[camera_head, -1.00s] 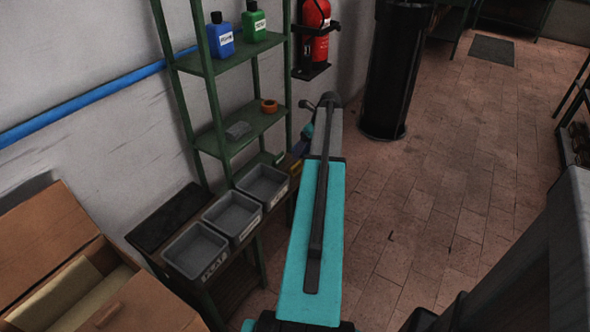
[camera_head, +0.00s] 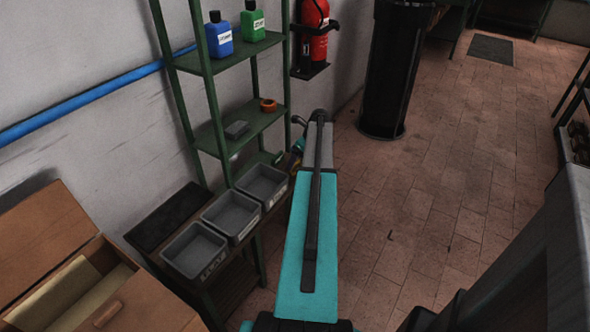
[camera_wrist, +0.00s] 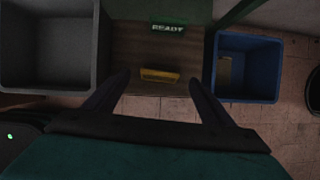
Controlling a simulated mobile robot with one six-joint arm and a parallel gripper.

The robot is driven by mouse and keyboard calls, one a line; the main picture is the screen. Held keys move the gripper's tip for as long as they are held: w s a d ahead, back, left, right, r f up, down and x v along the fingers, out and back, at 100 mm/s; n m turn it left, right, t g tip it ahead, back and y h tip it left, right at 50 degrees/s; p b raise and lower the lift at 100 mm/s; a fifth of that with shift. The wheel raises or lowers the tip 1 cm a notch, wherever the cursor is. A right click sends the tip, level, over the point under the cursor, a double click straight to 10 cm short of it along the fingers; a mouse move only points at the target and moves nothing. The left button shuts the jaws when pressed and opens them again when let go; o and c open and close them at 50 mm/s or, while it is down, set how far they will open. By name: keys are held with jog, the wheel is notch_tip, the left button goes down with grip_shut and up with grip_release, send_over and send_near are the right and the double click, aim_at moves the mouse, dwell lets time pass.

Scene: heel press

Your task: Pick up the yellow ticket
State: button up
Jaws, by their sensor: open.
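The yellow ticket (camera_wrist: 160,75) lies on a brown wooden surface (camera_wrist: 145,48) in the wrist view, just below a green "READY" label (camera_wrist: 168,28). My gripper (camera_wrist: 162,80) is open, with its two dark fingers spread to either side of the ticket in the picture. The ticket appears to be beyond the fingers, and nothing is between them in their grip. In the head view my arm hides most of the area around the gripper.
A grey bin (camera_wrist: 48,80) stands left of the ticket and a blue bin (camera_wrist: 246,98) stands right, with a pale item (camera_wrist: 224,72) inside. In the head view, grey trays (camera_head: 232,214) line a low bench beside a green shelf (camera_head: 240,128).

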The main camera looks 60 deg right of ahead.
aim_at(295, 167)
jog(key=shift+f, duration=0.15)
jog(key=shift+x, duration=2.55)
jog(key=c, duration=1.1)
